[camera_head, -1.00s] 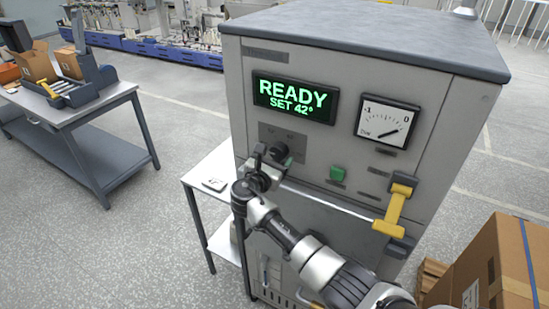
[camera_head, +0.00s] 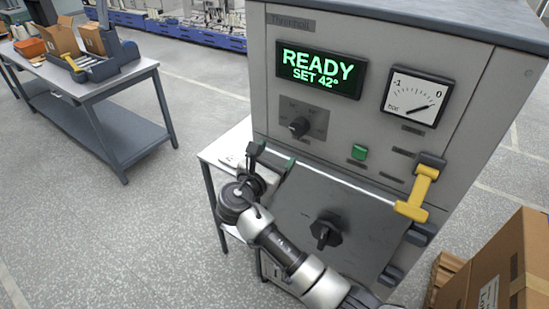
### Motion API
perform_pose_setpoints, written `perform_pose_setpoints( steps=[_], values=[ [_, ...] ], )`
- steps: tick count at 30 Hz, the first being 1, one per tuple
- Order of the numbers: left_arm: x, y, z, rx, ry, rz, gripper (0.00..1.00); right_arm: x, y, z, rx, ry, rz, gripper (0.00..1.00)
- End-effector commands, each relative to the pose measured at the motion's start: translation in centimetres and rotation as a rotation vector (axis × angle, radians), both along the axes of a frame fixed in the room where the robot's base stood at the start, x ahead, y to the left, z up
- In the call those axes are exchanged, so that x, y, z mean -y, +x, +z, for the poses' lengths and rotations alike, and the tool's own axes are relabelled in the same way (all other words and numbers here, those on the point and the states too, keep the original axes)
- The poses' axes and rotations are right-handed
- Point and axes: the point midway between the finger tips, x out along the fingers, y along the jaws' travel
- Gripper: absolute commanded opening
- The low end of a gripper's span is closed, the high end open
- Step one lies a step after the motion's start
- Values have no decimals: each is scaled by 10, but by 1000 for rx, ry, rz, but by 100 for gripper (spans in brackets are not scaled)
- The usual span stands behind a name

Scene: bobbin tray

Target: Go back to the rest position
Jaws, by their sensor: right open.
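My right gripper (camera_head: 272,158) is open, in front of the grey machine (camera_head: 480,120), below its small black knob (camera_head: 299,126). Nothing shows between its fingers, and it looks clear of the knob. My right arm comes up from the bottom edge, across the lower left part of the machine's front door. The machine's display (camera_head: 321,69) reads READY, SET 42°. My left gripper is not in view.
The door has a black handle (camera_head: 326,232), and a yellow lever (camera_head: 417,195) sits right of it. A gauge (camera_head: 413,97) and a green button (camera_head: 359,152) are above. A white side table (camera_head: 212,154) stands left; a cardboard box (camera_head: 490,265) is lower right. Floor is free at left.

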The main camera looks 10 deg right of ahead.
Motion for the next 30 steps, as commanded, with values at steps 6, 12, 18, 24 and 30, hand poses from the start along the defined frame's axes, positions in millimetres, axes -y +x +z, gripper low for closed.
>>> perform_pose_setpoints(
  steps=[6,12,18,24,30],
  values=[
    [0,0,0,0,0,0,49,0,0,0,0,0,0,77],
    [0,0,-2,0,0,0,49,2,1,-14,-13,19,10,77],
    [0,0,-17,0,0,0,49,12,-2,-123,-111,208,66,77],
    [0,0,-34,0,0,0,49,27,-39,-273,-228,555,59,77],
    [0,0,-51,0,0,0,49,43,-111,-409,-301,931,-77,77]
  ],
)
